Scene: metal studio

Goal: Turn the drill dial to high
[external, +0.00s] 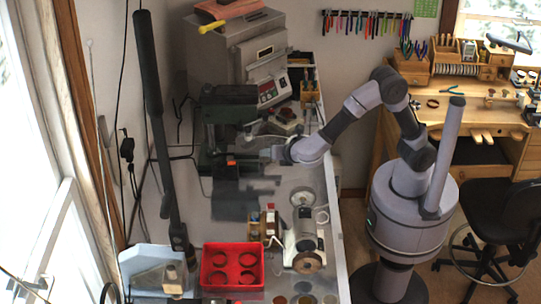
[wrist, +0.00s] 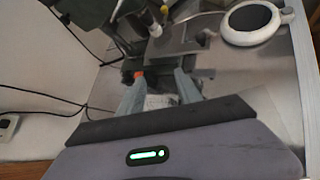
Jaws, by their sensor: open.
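The dark green drill press (external: 228,108) stands on the metal bench, left of my arm. A small orange part (external: 231,162) shows low on its front; it also shows in the wrist view (wrist: 138,74), near the tip of the left finger. I cannot make out a dial or its setting for sure. My gripper (external: 264,154) reaches left to the front of the drill, close to the orange part. In the wrist view my gripper (wrist: 157,78) has its two fingers apart with nothing held between them. Whether a finger touches the drill is not clear.
A grey machine with a control panel (external: 270,88) stands behind the drill. A round white-rimmed plate (wrist: 250,22) lies right of the fingers. A red tray (external: 232,288) and a small grinder (external: 304,243) are nearer the front. A tall black lever (external: 160,130) rises at left.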

